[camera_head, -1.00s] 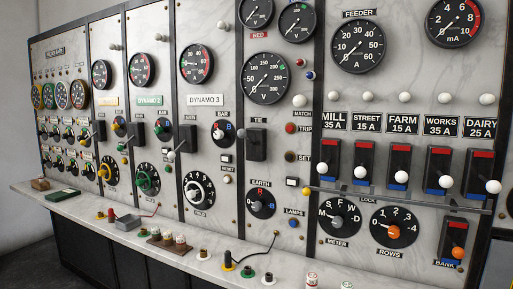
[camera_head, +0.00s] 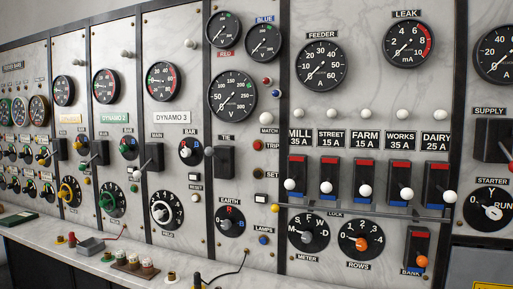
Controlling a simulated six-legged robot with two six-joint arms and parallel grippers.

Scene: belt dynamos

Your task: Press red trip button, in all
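The red trip button (camera_head: 258,145) is a small round button on the marble panel, left of the TRIP label (camera_head: 273,146). It sits right of the TIE switch (camera_head: 225,162) and below the MATCH label. A dark SET button (camera_head: 258,173) is below it. Nothing covers the red button. Neither of my grippers is in view.
Feeder switches with white knobs (camera_head: 327,187) and a LOCK bar (camera_head: 370,211) project from the panel on the right.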

